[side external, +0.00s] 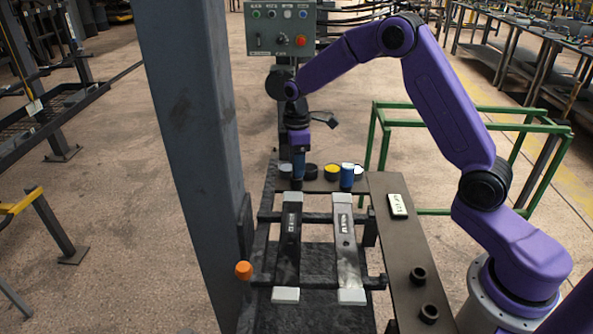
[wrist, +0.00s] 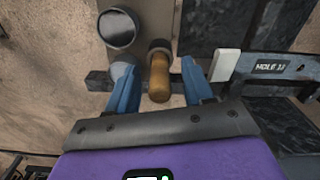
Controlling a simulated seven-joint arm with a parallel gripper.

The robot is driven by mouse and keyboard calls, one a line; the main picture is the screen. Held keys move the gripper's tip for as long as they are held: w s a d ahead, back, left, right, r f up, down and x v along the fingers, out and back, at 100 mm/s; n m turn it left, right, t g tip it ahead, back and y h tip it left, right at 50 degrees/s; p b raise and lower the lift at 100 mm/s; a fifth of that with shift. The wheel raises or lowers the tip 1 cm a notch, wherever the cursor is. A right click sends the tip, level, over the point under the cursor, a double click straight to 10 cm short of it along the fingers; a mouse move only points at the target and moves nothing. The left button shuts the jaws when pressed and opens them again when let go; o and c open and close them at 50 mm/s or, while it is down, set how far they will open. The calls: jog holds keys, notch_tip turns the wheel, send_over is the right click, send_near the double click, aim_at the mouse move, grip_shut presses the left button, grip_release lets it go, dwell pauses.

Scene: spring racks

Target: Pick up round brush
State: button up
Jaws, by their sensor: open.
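A tan, wooden-looking round handle (wrist: 159,77), which looks like the round brush, stands out from a dark round holder in the wrist view. My gripper (wrist: 161,66) has its two blue fingers apart, one on each side of the handle. I cannot tell whether either finger touches it. In the side view my gripper (side external: 299,176) points down at the back shelf of the rack, among dark round cups. The brush cannot be made out there, behind the fingers.
A dark-topped can (wrist: 118,27) stands close by in the wrist view. On the back shelf, a yellow-topped can (side external: 331,172) and a blue can (side external: 347,176) stand right of my gripper. Two labelled bars (side external: 344,235) lie in front. A grey post (side external: 190,150) rises at left.

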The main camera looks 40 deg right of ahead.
jog(key=shift+f, duration=0.25)
grip_shut()
jog(key=shift+r, duration=0.15)
jog(key=shift+r, duration=0.55)
notch_tip(320, 180, up, 2)
jog(key=shift+r, duration=0.1)
jog(key=s+r, duration=0.9)
jog(key=s, duration=0.5)
jog(key=shift+d+r, duration=0.2)
jog(key=shift+r, duration=0.05)
